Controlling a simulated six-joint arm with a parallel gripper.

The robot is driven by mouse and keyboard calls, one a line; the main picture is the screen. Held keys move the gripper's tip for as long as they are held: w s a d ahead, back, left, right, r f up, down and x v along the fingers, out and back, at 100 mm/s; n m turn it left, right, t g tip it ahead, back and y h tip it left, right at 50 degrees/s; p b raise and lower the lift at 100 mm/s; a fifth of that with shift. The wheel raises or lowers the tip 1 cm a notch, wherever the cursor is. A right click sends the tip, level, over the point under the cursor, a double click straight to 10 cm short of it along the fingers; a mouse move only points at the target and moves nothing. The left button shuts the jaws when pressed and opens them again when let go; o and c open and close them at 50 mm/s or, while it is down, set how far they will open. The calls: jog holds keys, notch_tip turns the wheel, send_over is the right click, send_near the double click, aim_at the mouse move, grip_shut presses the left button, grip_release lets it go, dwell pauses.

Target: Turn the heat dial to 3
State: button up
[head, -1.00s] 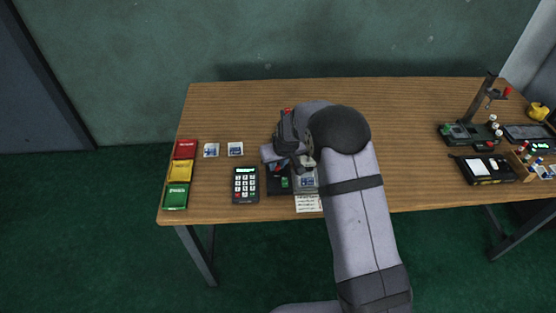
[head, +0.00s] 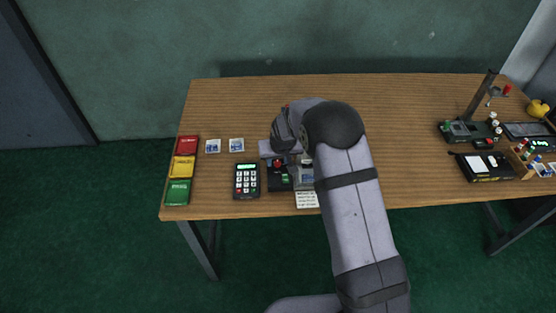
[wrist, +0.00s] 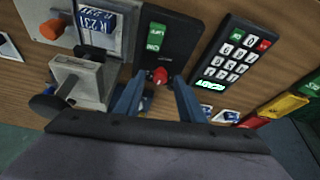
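A black control box (head: 277,184) stands near the table's front edge, left of my arm, with a green label or button on it. It also shows in the wrist view (wrist: 178,42), carrying a small red knob (wrist: 160,76), which appears to be the heat dial. No numbers on the dial are readable. My gripper (wrist: 160,80) is open, with its two blue fingers on either side of the red knob. I cannot tell whether they touch it. In the head view my wrist is over the box's far side and the fingertips are hard to make out.
A black keypad (head: 246,181) with a lit display is on the other side. Red, yellow and green packets (head: 178,192) lie at the left. The table's rear middle is clear.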

dwell(0.3)
jog(key=b+v, duration=0.2)
jog(key=v, duration=0.5)
dwell(0.3)
jog(key=shift+s+r, duration=0.1)
jog(key=shift+r, duration=0.05)
